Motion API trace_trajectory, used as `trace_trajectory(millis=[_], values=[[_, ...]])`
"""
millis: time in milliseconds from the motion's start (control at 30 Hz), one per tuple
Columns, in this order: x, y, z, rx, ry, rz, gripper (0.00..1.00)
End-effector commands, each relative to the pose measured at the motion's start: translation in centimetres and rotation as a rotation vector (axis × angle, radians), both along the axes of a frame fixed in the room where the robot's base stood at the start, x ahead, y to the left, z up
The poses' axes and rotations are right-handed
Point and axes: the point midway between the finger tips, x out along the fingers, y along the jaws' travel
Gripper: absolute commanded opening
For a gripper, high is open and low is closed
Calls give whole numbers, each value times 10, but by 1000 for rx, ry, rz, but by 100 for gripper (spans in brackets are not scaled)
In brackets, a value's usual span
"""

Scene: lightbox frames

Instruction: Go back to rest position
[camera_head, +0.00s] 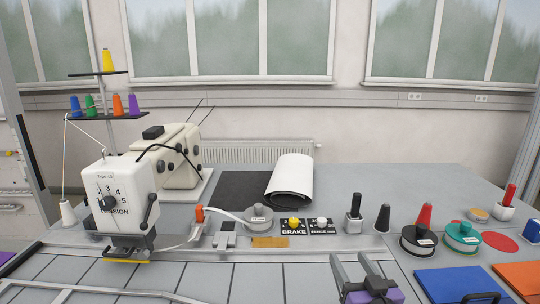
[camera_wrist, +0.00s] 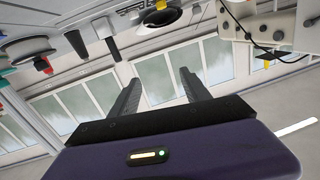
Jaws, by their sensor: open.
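My gripper (camera_head: 357,270) is at the bottom of the head view, right of the middle, over the front part of the table. Its two dark fingers point away from me and stand apart, with nothing between them. In the wrist view, my gripper (camera_wrist: 158,78) also shows both fingers spread and empty, with the windows behind them. The wrist picture is turned over, so the table things hang along its top edge.
A white sewing machine (camera_head: 128,195) stands on the left of the grey table (camera_head: 440,180). A brake panel (camera_head: 307,226) lies mid-table. Black (camera_head: 419,240) and teal (camera_head: 462,237) spools, several cones and a blue mat (camera_head: 455,284) are on the right. The back right of the table is clear.

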Motion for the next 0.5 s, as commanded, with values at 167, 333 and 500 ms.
trace_trajectory(millis=[167,333,500], values=[[-69,-3,-35,56,-56,-70,55],[-136,-8,-57,78,-96,-128,55],[-204,-12,-72,79,-118,-170,55]])
